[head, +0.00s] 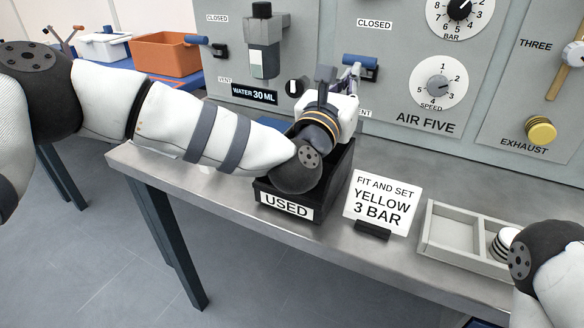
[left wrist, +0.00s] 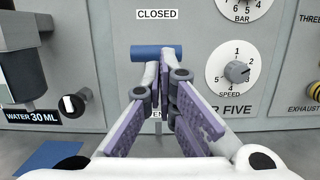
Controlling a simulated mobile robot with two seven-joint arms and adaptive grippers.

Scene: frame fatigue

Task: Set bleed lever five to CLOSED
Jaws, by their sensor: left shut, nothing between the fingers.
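Bleed lever five has a blue handle (head: 362,62) on the grey AIR FIVE panel. Its bar lies level between the CLOSED label (head: 375,23) above and a partly hidden VENT label below. The handle also shows in the left wrist view (left wrist: 146,52), straight ahead of the fingers. My left gripper (head: 351,74) is shut and empty, its fingertips (left wrist: 159,70) at or just under the handle; I cannot tell whether they touch it. The lever's shaft is hidden behind the fingers. My right gripper is out of view; only part of its arm shows at the lower right.
A black USED bin (head: 262,190) stands beneath my left wrist. A YELLOW 3 BAR sign (head: 382,203) and a grey tray (head: 425,235) are on the bench to the right. A neighbouring blue lever (head: 197,40) and a speed dial (head: 436,82) flank lever five.

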